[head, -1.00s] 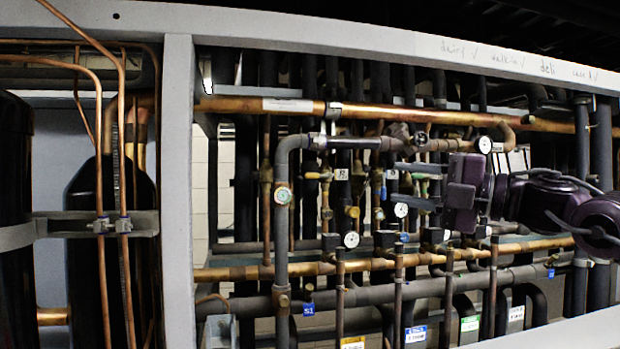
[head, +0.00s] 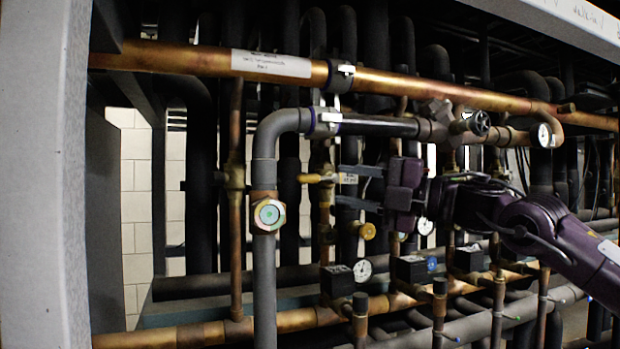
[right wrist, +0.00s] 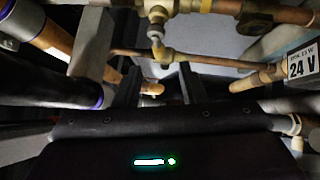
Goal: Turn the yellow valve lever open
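The yellow valve lever (head: 312,178) sticks out sideways from a vertical copper pipe, left of centre in the head view. A small white tag (head: 348,179) shows at its right end. My right gripper (head: 340,186) comes from the right with two dark fingers spread apart, one above and one below the lever's height. Its tips are close to the tag; I cannot tell whether they touch. In the right wrist view, a brass valve fitting (right wrist: 157,15) lies ahead of the open fingers (right wrist: 160,75). The lever is hard to make out there. My left gripper is out of view.
A grey insulated pipe (head: 264,260) with a sight glass bends down left of the lever. A thick copper pipe (head: 440,88) runs above. Gauges (head: 362,271) and black valve blocks stand below. A 24 V label (right wrist: 302,65) shows at right in the wrist view.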

